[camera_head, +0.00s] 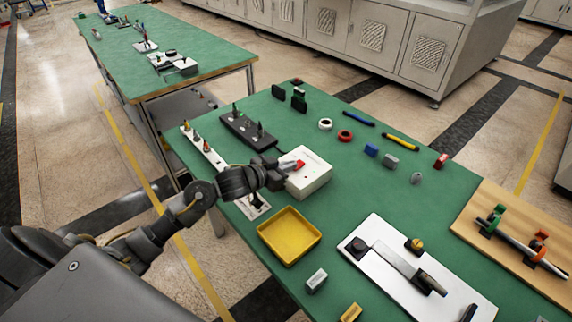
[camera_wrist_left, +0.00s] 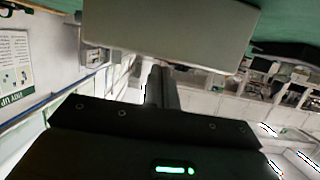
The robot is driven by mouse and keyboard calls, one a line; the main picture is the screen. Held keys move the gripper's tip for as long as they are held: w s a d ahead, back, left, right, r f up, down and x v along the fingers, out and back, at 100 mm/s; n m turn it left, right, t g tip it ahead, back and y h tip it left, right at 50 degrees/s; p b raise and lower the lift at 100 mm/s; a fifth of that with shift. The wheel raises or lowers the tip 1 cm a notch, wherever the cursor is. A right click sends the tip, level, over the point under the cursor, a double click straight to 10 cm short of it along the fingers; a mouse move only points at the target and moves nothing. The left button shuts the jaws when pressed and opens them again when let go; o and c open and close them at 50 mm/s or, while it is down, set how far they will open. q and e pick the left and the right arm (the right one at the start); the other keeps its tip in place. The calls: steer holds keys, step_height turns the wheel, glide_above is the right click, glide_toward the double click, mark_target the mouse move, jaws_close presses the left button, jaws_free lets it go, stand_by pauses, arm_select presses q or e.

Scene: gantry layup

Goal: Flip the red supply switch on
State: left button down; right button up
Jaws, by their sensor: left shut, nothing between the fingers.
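The white supply box (camera_head: 315,177) stands on the green table. Its red switch (camera_head: 297,164) shows on the top at the left side, partly hidden by my left gripper. My left gripper (camera_head: 281,174) is shut and empty, with its fingertips at the box's left edge close to the switch. I cannot tell whether they touch it, or which way the switch is set. In the left wrist view the shut fingers (camera_wrist_left: 162,88) point toward a large pale surface (camera_wrist_left: 175,30), likely the box. The switch cannot be made out there. My right gripper is out of view.
A yellow tray (camera_head: 290,236) sits in front of the box. A black block with posts (camera_head: 247,130) and a white strip with several plugs (camera_head: 203,146) lie behind and left. A white plate with a lever (camera_head: 395,265) lies to the front right. Bare green table lies right of the box.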

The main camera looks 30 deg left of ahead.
arm_select(q)
steer(key=r+p, duration=0.4)
steer(key=shift+s+a+r+p, duration=0.25)
steer(key=shift+s+r+p, duration=0.05)
steer(key=shift+r, duration=0.1)
steer(key=s+a+b, duration=0.2)
steer(key=s+a, duration=0.2)
steer(key=s, duration=0.5)
steer(key=shift+b, duration=0.35)
